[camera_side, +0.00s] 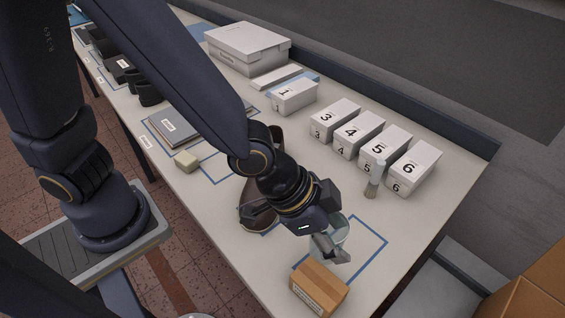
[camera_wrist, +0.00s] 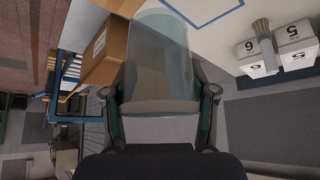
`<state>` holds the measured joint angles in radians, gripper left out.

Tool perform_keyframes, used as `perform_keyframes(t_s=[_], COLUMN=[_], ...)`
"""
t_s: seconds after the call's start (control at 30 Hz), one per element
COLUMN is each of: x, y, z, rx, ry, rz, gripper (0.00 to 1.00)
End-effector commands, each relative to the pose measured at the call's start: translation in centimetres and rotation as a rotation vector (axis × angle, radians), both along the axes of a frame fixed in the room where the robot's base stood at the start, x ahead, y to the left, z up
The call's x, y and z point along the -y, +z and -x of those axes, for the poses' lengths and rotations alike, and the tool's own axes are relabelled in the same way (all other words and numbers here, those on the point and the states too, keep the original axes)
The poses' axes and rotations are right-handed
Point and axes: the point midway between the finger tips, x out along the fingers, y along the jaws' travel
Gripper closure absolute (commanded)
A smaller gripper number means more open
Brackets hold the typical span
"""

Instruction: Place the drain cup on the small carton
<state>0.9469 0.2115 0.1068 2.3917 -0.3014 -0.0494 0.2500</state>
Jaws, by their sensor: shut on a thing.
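The drain cup (camera_wrist: 158,55) is translucent grey and fills the middle of the wrist view, between the two fingers of my gripper (camera_wrist: 162,92). In the side view the cup (camera_side: 342,228) is mostly hidden behind my gripper (camera_side: 330,248), which is shut on it. The small carton (camera_side: 318,289) is a brown box with a white label, standing at the near end of the table. The cup is held up just behind the carton in the side view; the gap between them cannot be judged. The carton (camera_wrist: 107,47) is left of the cup in the wrist view, partly covered by it.
Numbered white boxes (camera_side: 358,141) stand along the back edge, with a brush (camera_side: 373,184) beside them. A blue-outlined area (camera_side: 372,250) is beside the carton. A brown shoe-like thing (camera_side: 252,213) lies behind my wrist.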

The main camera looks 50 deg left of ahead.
Motion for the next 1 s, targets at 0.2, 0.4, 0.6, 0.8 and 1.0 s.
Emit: perform_keyframes(t_s=[0.2,0.4,0.6,0.8,1.0], x=[2.1,2.2,2.2,2.2,2.2], y=[-1.9,-4.9,-5.9,-5.8,-6.1], z=[2.4,2.5,2.5,2.5,2.5], rx=[-0.013,-0.015,-0.013,-0.013,-0.012], ry=[-0.074,-0.076,-0.077,-0.076,-0.076], rz=[-0.017,-0.016,-0.011,-0.012,-0.011], gripper=[0.71,0.70,0.70,0.70,0.38])
